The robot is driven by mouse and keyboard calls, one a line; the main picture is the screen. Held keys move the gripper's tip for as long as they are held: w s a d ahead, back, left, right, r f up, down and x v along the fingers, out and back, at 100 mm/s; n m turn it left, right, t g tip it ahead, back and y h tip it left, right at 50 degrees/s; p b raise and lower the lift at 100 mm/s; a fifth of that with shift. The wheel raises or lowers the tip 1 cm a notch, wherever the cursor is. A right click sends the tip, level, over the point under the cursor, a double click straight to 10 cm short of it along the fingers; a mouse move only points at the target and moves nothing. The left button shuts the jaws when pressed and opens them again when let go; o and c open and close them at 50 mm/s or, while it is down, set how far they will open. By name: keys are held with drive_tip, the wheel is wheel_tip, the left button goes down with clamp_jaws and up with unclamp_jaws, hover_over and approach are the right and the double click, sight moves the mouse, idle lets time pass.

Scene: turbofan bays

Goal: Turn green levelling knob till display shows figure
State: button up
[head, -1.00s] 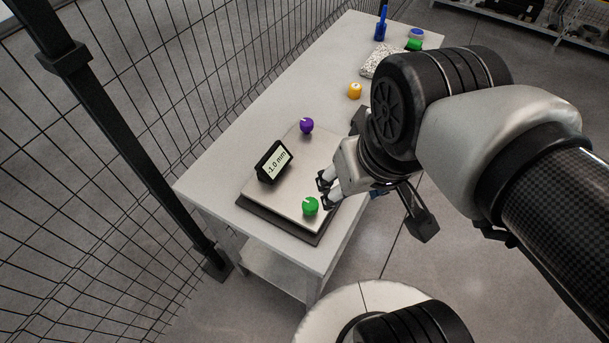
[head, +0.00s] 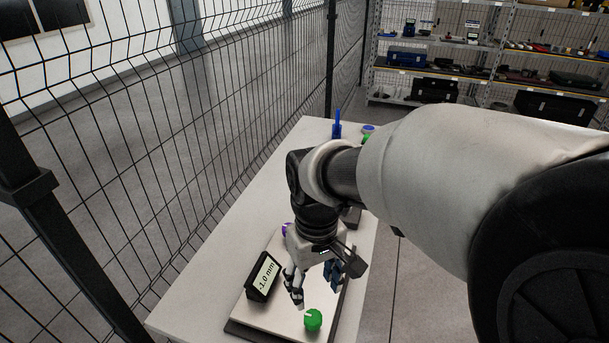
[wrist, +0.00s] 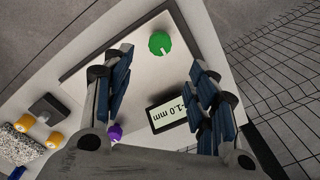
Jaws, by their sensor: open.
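The green knob (head: 313,320) stands on the near part of a pale levelling plate (head: 262,316) with a dark base. In the wrist view the green knob (wrist: 160,43) has a white pointer line and lies beyond the fingertips, midway between them. The black-framed display (head: 264,276) stands on the plate's left side and reads -1.0 mm; it appears upside down in the wrist view (wrist: 178,112). My gripper (head: 315,286) is open and empty, pointing down over the plate just behind the green knob. The blue-padded fingers (wrist: 160,65) hold nothing.
A purple knob (wrist: 115,132) is on the plate's far side, partly hidden by my gripper in the head view. A blue upright item (head: 337,130) stands at the table's far end. Mesh fencing (head: 215,130) runs along the left; shelves (head: 480,70) stand behind.

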sight(313, 316)
wheel_tip(313, 316, down, 12)
drive_tip(key=b, duration=0.4)
drive_tip(key=shift+c, duration=0.2)
drive_tip(key=shift+r, duration=0.1)
drive_tip(key=c, duration=1)
